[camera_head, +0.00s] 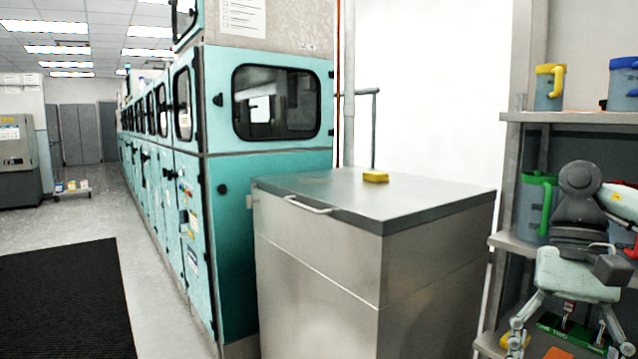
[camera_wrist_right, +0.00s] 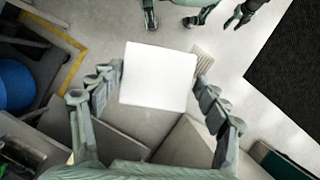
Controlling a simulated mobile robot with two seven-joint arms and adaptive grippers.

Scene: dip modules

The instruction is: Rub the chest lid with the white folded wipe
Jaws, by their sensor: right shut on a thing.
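The chest (camera_head: 315,280) is a pale metal box in the middle of the head view, with a flat dark grey lid (camera_head: 330,188) that is closed. A yellow block (camera_head: 375,176) lies on the lid towards the back. My right gripper (camera_head: 565,338) hangs at the lower right of the head view, in front of the shelf and apart from the chest. In the right wrist view it is shut on the white folded wipe (camera_wrist_right: 158,76), a white square between the fingers. I cannot make out the wipe in the head view. Greenish and dark parts at the wrist view's top edge may be my left gripper.
A shelf unit (camera_head: 563,117) with jugs stands at the right, close to my right arm: a yellow-lidded jug (camera_head: 550,85) above, a green-handled jug (camera_head: 537,205) below. A row of teal cabinets (camera_head: 270,175) stands left of the chest. A black mat (camera_head: 65,300) lies on open floor.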

